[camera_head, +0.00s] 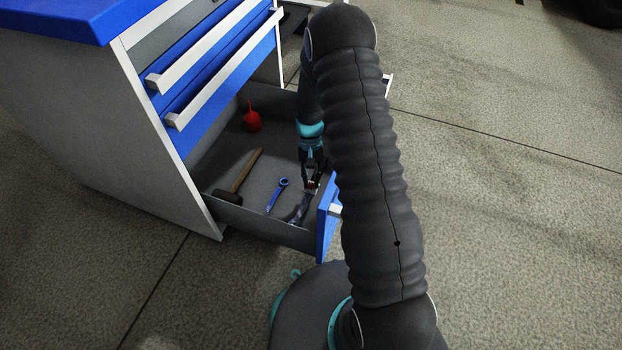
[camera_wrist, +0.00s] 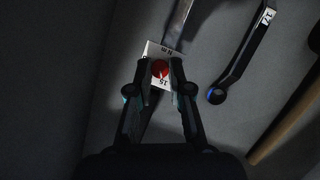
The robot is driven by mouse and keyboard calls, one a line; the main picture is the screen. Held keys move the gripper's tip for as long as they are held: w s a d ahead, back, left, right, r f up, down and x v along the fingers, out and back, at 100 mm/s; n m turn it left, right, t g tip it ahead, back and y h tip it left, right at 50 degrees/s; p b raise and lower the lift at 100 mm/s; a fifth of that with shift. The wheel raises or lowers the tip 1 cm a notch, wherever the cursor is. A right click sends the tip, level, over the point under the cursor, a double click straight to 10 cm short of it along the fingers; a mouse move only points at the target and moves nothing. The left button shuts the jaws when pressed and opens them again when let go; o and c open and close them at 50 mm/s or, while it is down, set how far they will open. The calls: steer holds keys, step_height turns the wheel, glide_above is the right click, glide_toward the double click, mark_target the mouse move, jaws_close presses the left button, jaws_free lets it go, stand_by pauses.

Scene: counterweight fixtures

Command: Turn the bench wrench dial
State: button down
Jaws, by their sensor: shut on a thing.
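The bench wrench (camera_wrist: 180,24) lies in the open bottom drawer, its grey shaft running under a white plate (camera_wrist: 152,50) with black markings, "15" among them. Its dial (camera_wrist: 160,69) is a small red disc on that plate. My gripper (camera_wrist: 161,76) points down into the drawer, its two fingertips on either side of the red dial and shut on it. In the head view my gripper (camera_head: 312,182) is at the drawer's front end, and a dark part of the wrench (camera_head: 299,210) shows beside it. My fingers hide part of the plate's edges.
The drawer (camera_head: 270,232) also holds a blue ring-ended wrench (camera_head: 278,194), a wooden-handled hammer (camera_head: 245,170) and a red funnel-like thing (camera_head: 252,120). The blue and grey cabinet (camera_head: 110,120) stands at left, its upper drawers shut. The floor (camera_head: 500,200) at right is clear.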

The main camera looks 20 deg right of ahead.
steer(key=c, duration=1.3)
jaws_free()
steer(key=shift+c, duration=0.2)
steer(key=v, duration=1.2)
steer(key=shift+w, duration=0.1)
steer(key=s+r+n+t+p, duration=0.1)
steer(key=s+r+t+p, duration=0.2)
steer(key=s+r, duration=1.1)
steer(key=s+a+r+n+t+h+p, duration=0.1)
steer(key=s+r+t+p, duration=0.3)
steer(key=s+r, duration=1)
step_height(320, 180, up, 9)
steer(key=t, duration=0.2)
steer(key=shift+s+a+f+n+t, duration=0.2)
steer(key=shift+a+n+t, duration=0.1)
steer(key=shift+t, duration=0.1)
